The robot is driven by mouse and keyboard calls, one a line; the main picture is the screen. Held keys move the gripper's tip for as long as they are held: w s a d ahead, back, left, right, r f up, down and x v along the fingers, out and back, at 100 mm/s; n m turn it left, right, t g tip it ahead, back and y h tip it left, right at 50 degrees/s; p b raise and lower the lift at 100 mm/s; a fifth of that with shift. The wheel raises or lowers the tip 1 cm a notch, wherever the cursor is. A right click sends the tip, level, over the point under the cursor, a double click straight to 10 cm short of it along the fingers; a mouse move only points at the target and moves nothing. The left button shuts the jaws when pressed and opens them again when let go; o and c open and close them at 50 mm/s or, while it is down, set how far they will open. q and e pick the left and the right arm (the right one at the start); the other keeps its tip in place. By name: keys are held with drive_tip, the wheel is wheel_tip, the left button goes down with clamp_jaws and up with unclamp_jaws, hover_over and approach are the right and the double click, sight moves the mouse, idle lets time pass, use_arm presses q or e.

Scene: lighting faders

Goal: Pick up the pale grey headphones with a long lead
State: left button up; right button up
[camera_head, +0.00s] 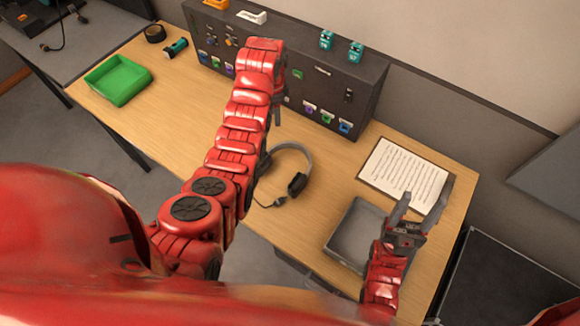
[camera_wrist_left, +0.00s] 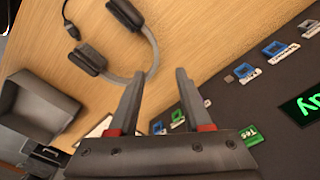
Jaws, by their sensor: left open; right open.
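The headphones (camera_head: 298,184) lie on the wooden desk in front of the console, with a grey band, dark ear cups and a short piece of dark lead ending in a plug. One cup is partly hidden behind my left arm in the head view. In the left wrist view the headphones (camera_wrist_left: 89,61) lie beyond the fingertips, up and to the left. My left gripper (camera_wrist_left: 158,88) is open and empty, near the console face; its fingers are mostly hidden behind my arm in the head view. My right gripper (camera_head: 426,190) is open and empty above the grey tray's right side.
The dark console (camera_head: 310,85) with coloured faders stands along the back. A grey tray (camera_head: 350,222) and a printed sheet (camera_head: 400,172) are at the right. A green tray (camera_head: 118,80), a tape roll (camera_head: 155,33) and a teal-ended cylinder (camera_head: 176,48) are at the left.

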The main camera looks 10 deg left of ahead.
use_arm(q)
drive_tip(key=b, duration=0.5)
approach(278, 145)
drive_tip(key=f, duration=0.5)
drive_tip(key=shift+w+a+f, duration=0.1)
drive_tip(key=shift+a+f, duration=0.1)
drive_tip(key=shift+a, duration=0.05)
drive_tip(key=f+b, duration=0.1)
drive_tip(key=f, duration=0.1)
drive_tip(key=f+b, duration=0.1)
drive_tip(key=f, duration=0.2)
drive_tip(key=shift+w+d+f, duration=0.1)
drive_tip(key=shift+d+f, duration=0.05)
drive_tip(key=shift+d, duration=0.05)
drive_tip(key=shift+c, duration=0.3)
drive_tip(key=shift+c, duration=1.1)
clamp_jaws()
